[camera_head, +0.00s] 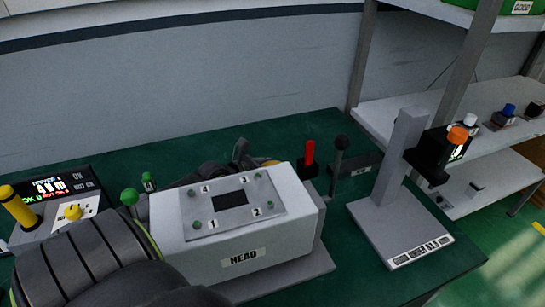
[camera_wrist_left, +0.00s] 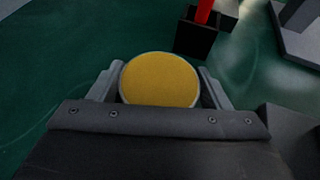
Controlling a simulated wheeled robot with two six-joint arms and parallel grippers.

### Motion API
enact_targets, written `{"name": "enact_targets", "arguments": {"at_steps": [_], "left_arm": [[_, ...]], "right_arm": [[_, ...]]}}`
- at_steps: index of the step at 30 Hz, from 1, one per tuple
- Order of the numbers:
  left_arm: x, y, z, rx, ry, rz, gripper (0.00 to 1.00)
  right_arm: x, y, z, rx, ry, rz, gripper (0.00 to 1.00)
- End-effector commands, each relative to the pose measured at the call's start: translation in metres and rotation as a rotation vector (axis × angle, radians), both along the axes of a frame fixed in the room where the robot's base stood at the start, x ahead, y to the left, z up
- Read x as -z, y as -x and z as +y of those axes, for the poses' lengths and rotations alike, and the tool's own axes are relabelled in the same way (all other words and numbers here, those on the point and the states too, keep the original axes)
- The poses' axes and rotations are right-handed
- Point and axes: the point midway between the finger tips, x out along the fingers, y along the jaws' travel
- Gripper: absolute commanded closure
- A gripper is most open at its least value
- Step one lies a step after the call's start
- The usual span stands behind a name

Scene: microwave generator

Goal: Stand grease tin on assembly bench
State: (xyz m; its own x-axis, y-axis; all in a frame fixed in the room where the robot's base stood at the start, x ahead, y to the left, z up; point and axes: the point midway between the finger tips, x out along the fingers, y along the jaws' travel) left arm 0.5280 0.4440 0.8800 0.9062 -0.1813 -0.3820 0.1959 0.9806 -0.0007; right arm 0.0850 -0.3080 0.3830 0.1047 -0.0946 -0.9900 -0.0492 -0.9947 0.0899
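The grease tin (camera_wrist_left: 160,80) has a round yellow lid with a pale rim. In the left wrist view it sits between the two fingers of my left gripper (camera_wrist_left: 160,85), which lie close against its left and right sides. In the head view only a yellow bit of the tin (camera_head: 270,163) shows behind the grey HEAD box, by my left gripper (camera_head: 254,158). The tin is over the green assembly bench (camera_head: 345,260); I cannot tell if its base touches the top. My right gripper is not in view.
The HEAD box (camera_head: 235,225) stands in front of my left gripper. A red-handled piece (camera_head: 309,155) and a black-knobbed lever (camera_head: 340,150) are right of the tin. A grey stand (camera_head: 398,165) is farther right. A panel with a display (camera_head: 50,190) is at left.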

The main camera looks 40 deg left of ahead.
Motion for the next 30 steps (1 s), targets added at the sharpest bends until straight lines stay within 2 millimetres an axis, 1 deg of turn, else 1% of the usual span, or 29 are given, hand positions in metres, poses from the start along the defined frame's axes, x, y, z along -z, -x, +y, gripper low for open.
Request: {"name": "enact_targets", "arguments": {"at_steps": [1,4,5,13,16,20,22,25,30], "left_arm": [[0.000,0.000,0.000,0.000,0.000,0.001,0.23],[0.000,0.000,0.000,0.000,0.000,0.001,0.10],[0.000,0.000,0.000,0.000,0.000,0.001,0.07],[-0.001,0.000,0.000,0.000,-0.001,0.000,0.07],[-0.004,0.002,0.000,0.001,-0.002,0.002,0.07],[-0.011,0.016,0.004,0.000,-0.004,0.003,0.07],[-0.016,0.027,0.005,0.002,-0.005,0.005,0.07],[-0.026,0.044,0.009,0.000,-0.002,0.007,0.07],[-0.036,0.072,0.014,0.001,-0.003,0.006,0.07]], "right_arm": [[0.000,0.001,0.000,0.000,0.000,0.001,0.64],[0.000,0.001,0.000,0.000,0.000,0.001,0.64],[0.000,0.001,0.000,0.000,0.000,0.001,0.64],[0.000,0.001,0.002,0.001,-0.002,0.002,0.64],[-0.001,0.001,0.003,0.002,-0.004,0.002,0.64],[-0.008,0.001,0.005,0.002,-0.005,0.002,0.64],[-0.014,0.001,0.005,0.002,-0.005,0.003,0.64],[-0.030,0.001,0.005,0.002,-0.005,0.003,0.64],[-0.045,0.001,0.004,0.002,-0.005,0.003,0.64]]}}
